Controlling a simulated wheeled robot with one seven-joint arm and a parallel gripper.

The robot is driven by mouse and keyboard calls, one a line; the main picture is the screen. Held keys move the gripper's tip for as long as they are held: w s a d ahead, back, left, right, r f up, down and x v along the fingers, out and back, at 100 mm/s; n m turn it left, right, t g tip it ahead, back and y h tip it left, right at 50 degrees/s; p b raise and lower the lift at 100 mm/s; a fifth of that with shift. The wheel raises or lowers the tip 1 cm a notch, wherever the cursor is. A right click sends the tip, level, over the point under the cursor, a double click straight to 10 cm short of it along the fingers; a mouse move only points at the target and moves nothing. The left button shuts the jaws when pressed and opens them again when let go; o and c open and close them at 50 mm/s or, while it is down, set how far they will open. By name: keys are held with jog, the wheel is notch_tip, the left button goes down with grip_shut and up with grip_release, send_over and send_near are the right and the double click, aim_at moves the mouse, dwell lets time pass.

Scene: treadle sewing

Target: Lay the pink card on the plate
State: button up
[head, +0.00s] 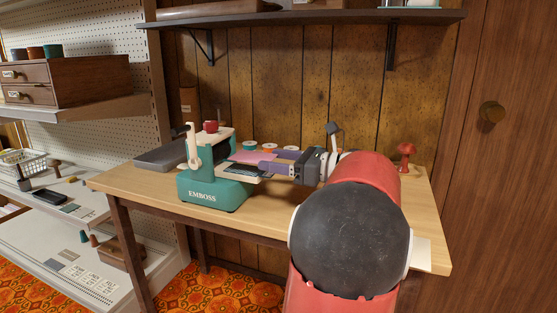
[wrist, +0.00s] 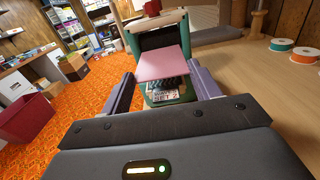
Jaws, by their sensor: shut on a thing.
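The pink card (head: 252,157) is held roughly level between the purple fingers of my gripper (head: 277,160). In the wrist view the card (wrist: 163,64) spans between the fingertips, which press its side edges, and my gripper (wrist: 163,76) is shut on it. The teal machine marked EMBOSS (head: 207,190) stands on the table with its cream top and lever above. A dark flat plate (head: 243,170) juts from its side, just below the card. In the wrist view the card hides part of this plate; ridges and lettering (wrist: 166,94) show beneath it. A gap between card and plate is hard to judge.
A grey tray (head: 160,156) lies behind the machine to the left. Several coloured spools (head: 249,146) stand at the back of the table. A red mushroom-like object (head: 406,154) is at the right. The wooden table (head: 143,183) is clear at its front left.

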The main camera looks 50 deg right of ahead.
aim_at(267, 173)
jog(key=shift+w+a+f+b, duration=0.2)
jog(key=shift+w+f+b, duration=0.15)
jog(key=shift+f+b, duration=0.5)
jog(key=shift+w+a+f+b, duration=0.15)
jog(key=shift+w+f+b, duration=0.2)
jog(key=shift+f+b, duration=0.45)
jog(key=shift+w+a+b, duration=0.15)
jog(key=shift+w+b, duration=0.3)
jog(key=shift+w+r, duration=0.1)
jog(key=shift+p, duration=0.35)
jog(key=o, duration=1.1)
